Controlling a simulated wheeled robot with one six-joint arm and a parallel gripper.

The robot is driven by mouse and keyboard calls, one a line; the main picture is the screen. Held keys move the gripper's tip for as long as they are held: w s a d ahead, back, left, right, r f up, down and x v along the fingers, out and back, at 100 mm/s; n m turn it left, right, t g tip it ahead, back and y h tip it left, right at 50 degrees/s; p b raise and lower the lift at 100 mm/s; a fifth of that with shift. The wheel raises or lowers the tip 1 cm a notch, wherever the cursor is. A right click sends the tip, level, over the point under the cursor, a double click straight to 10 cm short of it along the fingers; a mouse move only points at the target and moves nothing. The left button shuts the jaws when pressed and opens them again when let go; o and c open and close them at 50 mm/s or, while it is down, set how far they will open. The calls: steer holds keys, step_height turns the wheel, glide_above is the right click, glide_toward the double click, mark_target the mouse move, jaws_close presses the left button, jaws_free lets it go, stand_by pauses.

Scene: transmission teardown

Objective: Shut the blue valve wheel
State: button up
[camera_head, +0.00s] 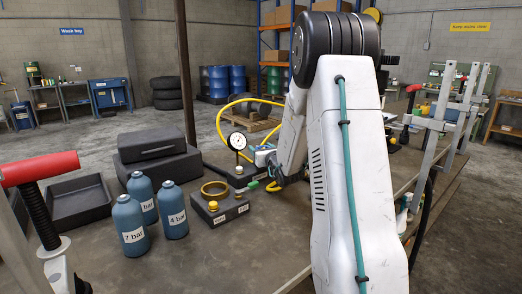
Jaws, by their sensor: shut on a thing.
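My white arm comes down from the upper right, and my gripper (270,166) is at the fittings just right of the pressure gauge (237,141). The gripper is small and partly hidden by my own arm. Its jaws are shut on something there. A small light blue part (263,149) shows at the gripper, and it looks like the blue valve wheel. Its outline is unclear, and I cannot tell how far it is turned. A yellow hose (222,118) loops up behind the gauge.
Left of the gripper, a dark block with a brass ring (215,190) stands on the bench. Several blue bottles (172,212), a black case (155,160) and an open black tray (80,203) are further left. A red-handled tool (40,168) stands in front. Bare bench (235,250) lies front centre.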

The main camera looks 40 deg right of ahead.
steer(key=shift+m+h, duration=0.3)
steer(key=shift+h, duration=0.1)
steer(key=o, duration=1)
steer(key=shift+d, duration=0.1)
steer(key=shift+s, duration=0.1)
